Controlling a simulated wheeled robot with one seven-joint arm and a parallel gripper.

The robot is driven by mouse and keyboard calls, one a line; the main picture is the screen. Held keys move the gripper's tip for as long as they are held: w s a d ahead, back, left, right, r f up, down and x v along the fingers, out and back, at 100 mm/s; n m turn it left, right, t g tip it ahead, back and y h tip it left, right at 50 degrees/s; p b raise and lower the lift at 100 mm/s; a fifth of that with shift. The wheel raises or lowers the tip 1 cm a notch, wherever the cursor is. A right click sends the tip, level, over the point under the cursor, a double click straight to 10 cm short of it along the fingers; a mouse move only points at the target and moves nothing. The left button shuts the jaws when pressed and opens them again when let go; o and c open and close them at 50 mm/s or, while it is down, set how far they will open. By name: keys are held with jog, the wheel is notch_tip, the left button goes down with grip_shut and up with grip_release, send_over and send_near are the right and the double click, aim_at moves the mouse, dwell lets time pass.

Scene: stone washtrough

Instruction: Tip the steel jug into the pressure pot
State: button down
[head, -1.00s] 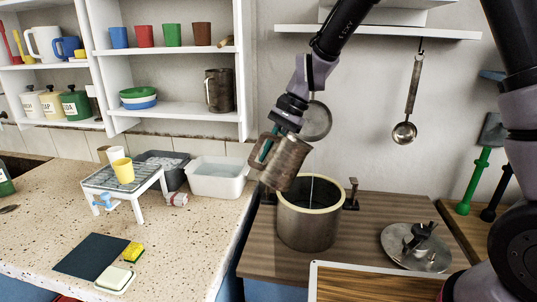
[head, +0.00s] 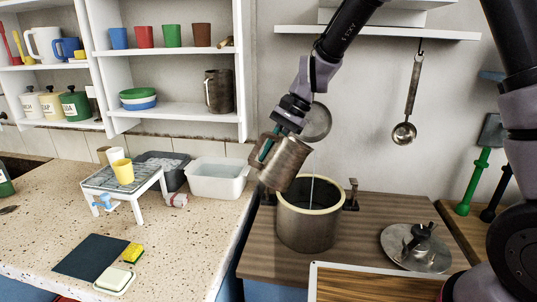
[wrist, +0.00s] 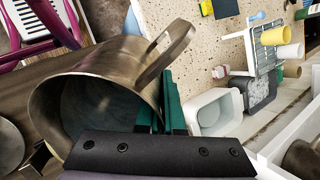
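The steel jug (head: 286,163) is tilted over the pressure pot (head: 307,232), its mouth towards the lower right. A thin pale stream (head: 312,190) falls from its lip into the pot. The pot is open, with a pale rim and dark inside; its liquid level cannot be made out. My gripper (head: 266,150) is shut on the jug's handle, on the jug's left side. In the wrist view the jug (wrist: 105,85) fills the left half, with its handle (wrist: 170,52) beside the green fingers (wrist: 170,105). The pot is not clearly seen there.
The pot's lid (head: 416,247) lies on the wooden counter to the right. A white tub (head: 218,180) and a small rack (head: 124,181) with cups stand to the left. A ladle (head: 406,130) hangs on the wall, under a shelf (head: 378,31). A wooden board (head: 370,285) is in front.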

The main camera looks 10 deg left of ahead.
jog(key=shift+w+d+r+g+y, duration=0.25)
jog(key=shift+g+y, duration=0.2)
jog(key=shift+y, duration=0.3)
jog(key=shift+w+d+r+g+y, duration=0.2)
jog(key=shift+g+y, duration=0.25)
jog(key=shift+y, duration=0.3)
dwell(6.5)
